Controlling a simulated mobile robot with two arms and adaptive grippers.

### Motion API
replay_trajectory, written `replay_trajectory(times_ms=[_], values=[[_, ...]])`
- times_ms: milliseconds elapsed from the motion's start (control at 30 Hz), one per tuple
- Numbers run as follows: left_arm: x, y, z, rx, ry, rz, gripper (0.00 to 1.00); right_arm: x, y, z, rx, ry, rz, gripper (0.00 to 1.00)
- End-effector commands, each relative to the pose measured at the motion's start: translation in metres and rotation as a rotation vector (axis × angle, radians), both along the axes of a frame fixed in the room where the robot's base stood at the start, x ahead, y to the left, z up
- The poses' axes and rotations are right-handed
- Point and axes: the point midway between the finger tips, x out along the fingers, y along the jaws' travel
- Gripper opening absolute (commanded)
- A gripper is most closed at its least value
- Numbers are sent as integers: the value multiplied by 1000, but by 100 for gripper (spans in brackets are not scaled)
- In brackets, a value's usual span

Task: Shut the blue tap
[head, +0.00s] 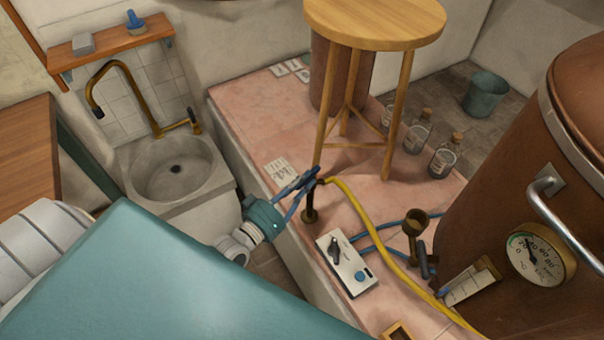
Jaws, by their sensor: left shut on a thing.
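The blue tap (312,181) stands on a short post with a brass foot (309,216) near the left edge of the pink tiled ledge. A yellow hose leaves it to the right. My left gripper (304,182) reaches in from the lower left, with its fingers shut on the tap's handle. The fingers and the handle are both blue and overlap, so much of the handle is hidden and its exact angle cannot be told. My right gripper is not in view.
A wooden stool (375,22) stands behind, near several bottles. A copper vessel (500,150) fills the right. A stone sink (180,178) lies left, beyond a gap.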

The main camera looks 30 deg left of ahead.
Motion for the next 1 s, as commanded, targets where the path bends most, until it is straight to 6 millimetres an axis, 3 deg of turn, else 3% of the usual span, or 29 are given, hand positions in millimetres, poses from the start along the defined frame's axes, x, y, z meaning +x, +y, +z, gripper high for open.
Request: replay_trajectory(times_ms=[33,300,633,1000], values=[[0,-2,7,-11,1,49,0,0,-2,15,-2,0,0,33],[-1,-10,4,-8,1,281,0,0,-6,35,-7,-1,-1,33],[1,-16,1,-2,-2,498,0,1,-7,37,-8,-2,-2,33],[2,-18,1,1,-4,595,0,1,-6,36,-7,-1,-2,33]])
